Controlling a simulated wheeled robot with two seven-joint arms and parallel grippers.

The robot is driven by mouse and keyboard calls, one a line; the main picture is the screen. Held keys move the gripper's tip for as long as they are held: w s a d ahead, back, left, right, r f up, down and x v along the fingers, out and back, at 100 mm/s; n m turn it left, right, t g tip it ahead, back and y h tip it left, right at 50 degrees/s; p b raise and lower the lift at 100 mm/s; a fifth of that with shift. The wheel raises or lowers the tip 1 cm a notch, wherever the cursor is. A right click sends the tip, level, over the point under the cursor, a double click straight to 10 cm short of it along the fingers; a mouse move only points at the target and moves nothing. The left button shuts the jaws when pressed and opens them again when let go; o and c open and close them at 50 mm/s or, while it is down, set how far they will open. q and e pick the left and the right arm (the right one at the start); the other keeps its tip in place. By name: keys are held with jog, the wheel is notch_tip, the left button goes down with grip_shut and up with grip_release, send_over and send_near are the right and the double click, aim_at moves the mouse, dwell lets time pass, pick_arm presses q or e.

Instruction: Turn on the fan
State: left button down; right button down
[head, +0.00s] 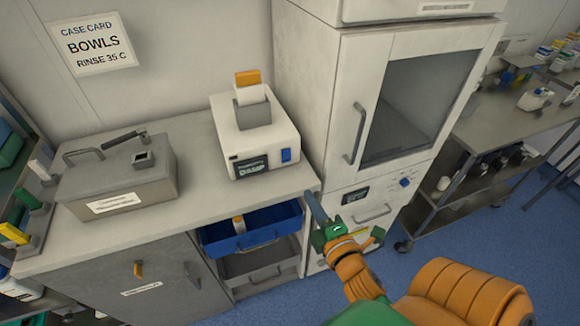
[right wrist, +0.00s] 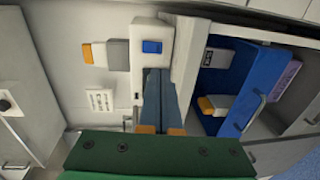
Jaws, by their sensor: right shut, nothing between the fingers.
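No object that is plainly a fan shows. A white device (head: 262,140) stands on the counter, with a dark display and a blue rocker switch (head: 286,155) on its front. An orange-tipped piece stands in its top slot. The switch also shows in the right wrist view (right wrist: 152,47); its position cannot be told. A tall white cabinet with a glass door has a blue knob (head: 405,182) below the door. My right gripper (head: 312,198) is shut and empty, near the counter's front right corner, below and right of the white device. My left gripper is out of view.
A grey lidded box (head: 115,178) stands on the counter's left. A blue drawer bin (head: 250,230) holding an orange-and-white piece sits under the counter edge. The tall cabinet (head: 330,95) stands close on the right. Counter space in front of the device is clear.

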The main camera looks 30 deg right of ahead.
aim_at(287, 161)
jog(key=p+x, duration=0.1)
jog(key=x, duration=1.1)
jog(key=shift+w, duration=0.35)
jog(key=shift+f, duration=0.1)
